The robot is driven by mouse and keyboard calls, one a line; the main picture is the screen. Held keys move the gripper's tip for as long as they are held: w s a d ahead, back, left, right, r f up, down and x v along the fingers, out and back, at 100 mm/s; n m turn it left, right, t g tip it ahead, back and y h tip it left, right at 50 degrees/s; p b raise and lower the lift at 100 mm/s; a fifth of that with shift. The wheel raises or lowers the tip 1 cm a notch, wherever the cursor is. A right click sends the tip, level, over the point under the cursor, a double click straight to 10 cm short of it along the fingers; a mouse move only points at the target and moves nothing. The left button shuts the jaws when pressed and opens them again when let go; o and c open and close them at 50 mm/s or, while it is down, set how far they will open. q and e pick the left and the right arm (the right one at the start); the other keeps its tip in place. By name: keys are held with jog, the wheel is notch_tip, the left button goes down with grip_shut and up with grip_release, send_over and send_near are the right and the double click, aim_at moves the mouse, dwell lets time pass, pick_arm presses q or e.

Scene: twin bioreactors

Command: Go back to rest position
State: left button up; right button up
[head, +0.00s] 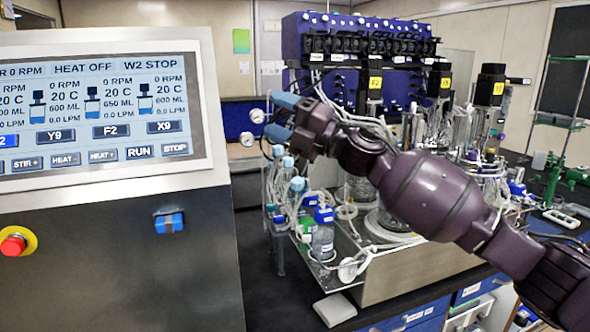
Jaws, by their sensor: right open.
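My right gripper (281,116) is at the end of my purple arm, which comes in from the lower right. Its two blue fingertips point left and are apart, with nothing between them. It is above the group of bottles with blue caps (297,192) and to the right of the control panel screen (98,110). My arm crosses in front of the bioreactor vessels (400,212) and hides part of them. My left gripper is not in view.
The grey control cabinet (120,265) with a red button (13,244) fills the left side. A blue pump unit (350,45) stands at the back. Black bench (275,300) shows at the front, and green stands (562,175) are at the right.

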jog(key=s+d+f+m+t+h, duration=0.2)
jog(key=d+f+m+t+h, duration=0.3)
jog(key=f+m, duration=0.5)
jog(key=s+d+f+m+t+h, duration=0.2)
jog(key=d+f+m+h, duration=0.3)
jog(key=d+f+m, duration=0.45)
jog(key=s+d+f+m+t+h, duration=0.2)
jog(key=d+f+m+t+h, duration=0.2)
jog(key=f+m, duration=0.55)
jog(key=s+d+f+m+g+h, duration=0.1)
jog(key=s+d+f, duration=0.3)
jog(key=s+f, duration=0.5)
jog(key=s+d+f+m+g+h, duration=0.2)
jog(key=s+d+f+g+h, duration=0.1)
jog(key=s+f, duration=0.6)
jog(key=s+d+f+m+g+h, duration=0.2)
jog(key=s+d+f, duration=0.3)
jog(key=s+f, duration=0.5)
jog(key=shift+f+h, duration=0.35)
jog(key=shift+h, duration=0.05)
